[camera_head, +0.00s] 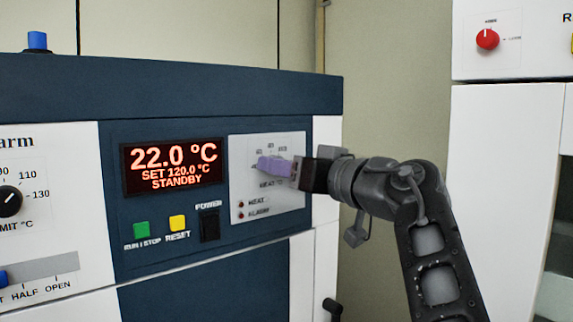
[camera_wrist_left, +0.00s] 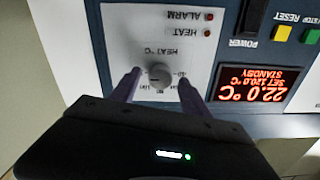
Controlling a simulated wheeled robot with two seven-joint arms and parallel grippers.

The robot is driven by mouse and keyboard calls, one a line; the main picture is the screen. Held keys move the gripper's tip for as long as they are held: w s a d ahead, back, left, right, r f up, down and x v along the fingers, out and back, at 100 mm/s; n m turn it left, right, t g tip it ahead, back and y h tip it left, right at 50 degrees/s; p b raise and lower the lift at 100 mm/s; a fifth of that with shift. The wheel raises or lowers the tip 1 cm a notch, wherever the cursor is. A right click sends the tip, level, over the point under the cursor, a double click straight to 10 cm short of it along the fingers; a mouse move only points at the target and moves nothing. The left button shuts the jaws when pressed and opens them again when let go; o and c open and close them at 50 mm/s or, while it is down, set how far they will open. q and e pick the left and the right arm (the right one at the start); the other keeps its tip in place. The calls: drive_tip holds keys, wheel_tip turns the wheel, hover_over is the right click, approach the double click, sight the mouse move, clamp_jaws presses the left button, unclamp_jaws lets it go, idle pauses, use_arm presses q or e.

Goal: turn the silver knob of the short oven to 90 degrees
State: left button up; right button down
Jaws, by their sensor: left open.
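The silver knob (camera_wrist_left: 159,77) sits on the white HEAT °C dial plate of the short oven (camera_head: 220,258). In the head view it is hidden behind my gripper. My left gripper (camera_head: 264,164) reaches the dial plate (camera_head: 285,203) from the right. Its purple fingers are open. In the left wrist view, which shows the panel upside down, the fingers (camera_wrist_left: 160,76) stand on either side of the knob, with a gap visible on each side. The knob's exact setting is too small to read. The display (camera_head: 174,166) reads 22.0 °C, SET 120.0 °C, STANDBY. My right gripper is out of view.
Below the display are a green button (camera_head: 141,230), a yellow button (camera_head: 177,223) and a black power switch (camera_head: 209,225). A black limit knob (camera_head: 9,201) is at the left. A white cabinet with a red knob (camera_head: 487,39) stands to the right of my arm.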

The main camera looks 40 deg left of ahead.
use_arm(q)
clamp_jaws()
idle(0.6)
